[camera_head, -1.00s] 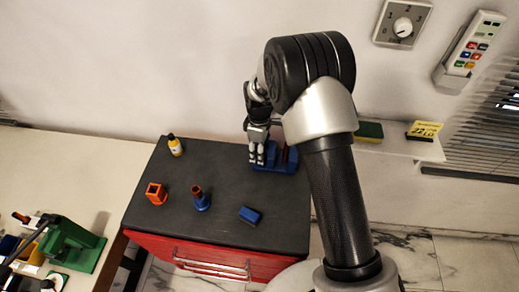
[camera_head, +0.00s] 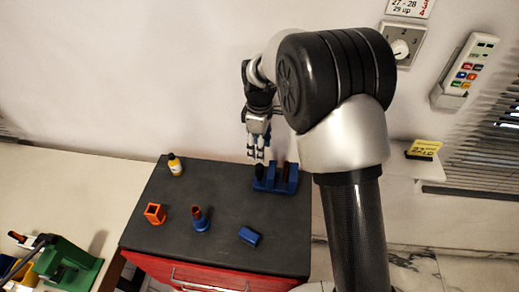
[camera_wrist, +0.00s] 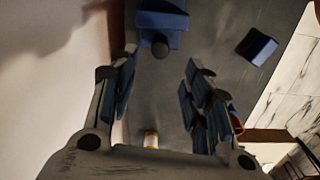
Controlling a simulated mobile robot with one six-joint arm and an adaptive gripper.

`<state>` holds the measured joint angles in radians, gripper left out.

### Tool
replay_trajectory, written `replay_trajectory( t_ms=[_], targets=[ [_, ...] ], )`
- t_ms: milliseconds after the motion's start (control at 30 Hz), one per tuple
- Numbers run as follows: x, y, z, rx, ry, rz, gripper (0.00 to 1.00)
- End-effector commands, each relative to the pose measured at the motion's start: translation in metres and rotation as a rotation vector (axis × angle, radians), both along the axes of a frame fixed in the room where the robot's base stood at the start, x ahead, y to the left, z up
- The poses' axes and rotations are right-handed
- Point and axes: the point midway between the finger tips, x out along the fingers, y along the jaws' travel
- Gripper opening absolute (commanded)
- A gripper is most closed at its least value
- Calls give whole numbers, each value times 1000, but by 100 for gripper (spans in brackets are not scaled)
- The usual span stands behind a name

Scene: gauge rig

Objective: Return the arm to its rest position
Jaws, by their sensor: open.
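My gripper (camera_head: 256,150) is open and empty in the head view. It hangs above the back edge of the dark cabinet top, just behind and left of a blue rack (camera_head: 276,178) with dark and brown pieces in it. In the wrist view my two fingers (camera_wrist: 165,100) are spread apart with nothing between them. The blue rack (camera_wrist: 162,18) shows beyond them at the top, and a blue block (camera_wrist: 257,46) lies to the right. My arm rises from the lower right and bends over toward the wall.
On the red cabinet's dark top (camera_head: 180,240) stand a yellow bottle (camera_head: 175,164), an orange square holder (camera_head: 155,214), a blue funnel-like part (camera_head: 200,219) and a blue block (camera_head: 249,236). A wall shelf (camera_head: 418,168) is at right. A green device (camera_head: 68,266) sits on the left bench.

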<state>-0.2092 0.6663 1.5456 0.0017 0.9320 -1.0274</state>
Motion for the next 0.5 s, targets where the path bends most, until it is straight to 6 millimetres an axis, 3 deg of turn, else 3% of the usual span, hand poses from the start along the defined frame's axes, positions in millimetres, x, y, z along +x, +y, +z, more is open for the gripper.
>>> replay_trajectory(
  t_ms=[367,500],
  targets=[
    [0,0,0,0,0,-1,45],
    [-5,-5,16,3,-16,-37,45]
  ],
)
